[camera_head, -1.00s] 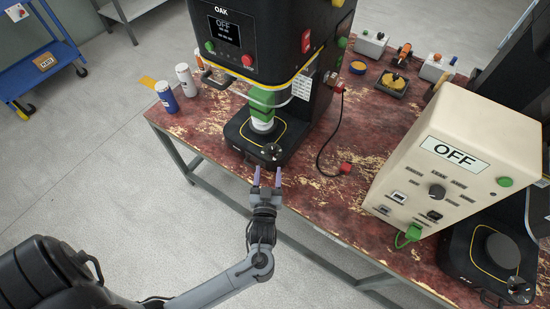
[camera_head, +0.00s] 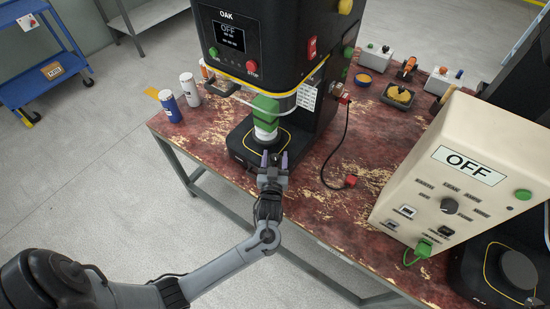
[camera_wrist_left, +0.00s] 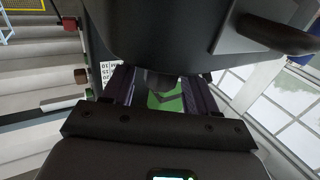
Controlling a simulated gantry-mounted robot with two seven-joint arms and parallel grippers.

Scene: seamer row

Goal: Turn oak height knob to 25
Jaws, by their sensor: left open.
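The black OAK machine (camera_head: 226,40) stands on the worn red table, with OFF on its screen. Its small dark height knob (camera_head: 272,157) is at the front of the base (camera_head: 245,150), partly hidden by my gripper. My left gripper (camera_head: 274,159) is open, with its fingers on either side of the knob. I cannot tell whether they touch it. In the left wrist view the two fingers (camera_wrist_left: 160,90) are apart, with a dark part and a green block (camera_wrist_left: 166,103) between them. The knob's scale is not readable. My right gripper is not in view.
A cream control box (camera_head: 455,180) reading OFF stands to the right. A black cable with a red plug (camera_head: 350,181) lies between. Several small cans (camera_head: 190,90) stand left of the machine.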

